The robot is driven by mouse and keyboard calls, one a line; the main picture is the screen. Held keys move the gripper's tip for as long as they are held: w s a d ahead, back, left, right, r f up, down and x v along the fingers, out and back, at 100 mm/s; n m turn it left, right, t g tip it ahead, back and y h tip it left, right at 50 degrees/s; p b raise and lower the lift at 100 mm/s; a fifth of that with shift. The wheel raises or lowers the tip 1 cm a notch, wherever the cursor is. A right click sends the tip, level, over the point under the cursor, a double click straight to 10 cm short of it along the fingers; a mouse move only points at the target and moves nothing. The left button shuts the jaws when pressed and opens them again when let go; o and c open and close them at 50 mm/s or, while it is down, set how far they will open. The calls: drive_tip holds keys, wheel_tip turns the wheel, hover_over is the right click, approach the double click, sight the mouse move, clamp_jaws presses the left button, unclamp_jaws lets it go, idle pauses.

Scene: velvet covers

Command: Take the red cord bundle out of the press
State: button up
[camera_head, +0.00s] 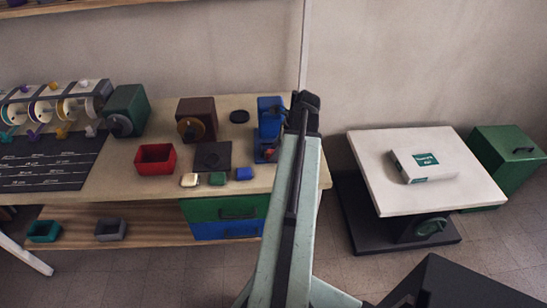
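A blue press (269,117) stands at the right end of the workbench, close to the wall. A small red bundle (268,153) shows low in the press, near its right side. My arm rises through the middle of the picture, just right of the press, and covers part of that area. The dark end of my arm, with my gripper (304,101), is at the top, beside the press. Its fingers cannot be made out, so I cannot tell whether it is open or shut. I see nothing held in it.
The workbench (150,185) also carries a red open box (155,158), a brown device (196,121), a green device (127,109), a black plate (212,156) and small blocks. At right, a white-topped lift table (370,170) bears a white box (424,164). A green chest (508,150) stands beyond.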

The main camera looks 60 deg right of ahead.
drive_tip(key=c, duration=0.5)
drive_tip(key=shift+c, duration=0.2)
drive_tip(key=shift+s+d+r+p, duration=0.1)
drive_tip(key=shift+s+r+p, duration=0.05)
drive_tip(key=shift+r+p, duration=0.2)
drive_tip(key=s+d+r+p, duration=0.1)
drive_tip(key=s+r+p, duration=0.1)
drive_tip(key=s, duration=0.1)
drive_tip(key=s+d+r+p, duration=0.2)
drive_tip(key=s, duration=0.2)
drive_tip(key=s+d+r+p, duration=0.2)
drive_tip(key=s+r+p, duration=0.1)
drive_tip(key=s, duration=0.1)
drive_tip(key=shift+s+d, duration=0.1)
drive_tip(key=shift+s, duration=0.05)
clamp_jaws()
drive_tip(key=shift+s+d+r, duration=0.15)
drive_tip(key=shift+s+d, duration=0.05)
drive_tip(key=shift+s, duration=0.4)
